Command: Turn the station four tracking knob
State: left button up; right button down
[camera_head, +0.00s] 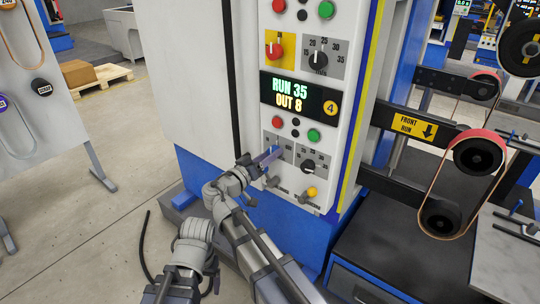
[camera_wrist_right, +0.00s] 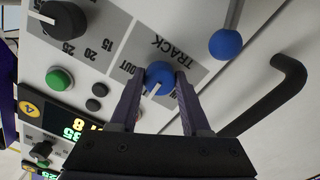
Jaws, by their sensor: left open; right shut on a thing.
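The blue tracking knob (camera_wrist_right: 160,74) sits on a grey plate marked TRACK, its white pointer line towards the lower left in the right wrist view. The lettering beneath is partly covered. My right gripper (camera_wrist_right: 158,88) is shut on the knob, one finger on each side. In the head view the knob (camera_head: 275,149) is on the lower left of the panel, below the display (camera_head: 291,96) reading RUN 35 and OUT 8, with a yellow 4 beside it. My left gripper (camera_head: 212,268) is low and left, away from the panel; its fingers are hard to make out.
A black speed knob (camera_head: 308,166) and a green button (camera_head: 313,135) are right of the tracking knob. A blue-tipped lever (camera_wrist_right: 226,43) and a black handle (camera_wrist_right: 275,100) are close to the right gripper. Belt rollers (camera_head: 477,157) stand at the right.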

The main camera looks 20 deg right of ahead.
pick_arm(q)
jog(key=shift+f, duration=0.1)
pick_arm(e)
jog(key=n, duration=0.3)
jog(key=shift+n, duration=0.4)
jog(key=shift+c, duration=1.8)
grip_release()
jog(key=shift+s, duration=0.1)
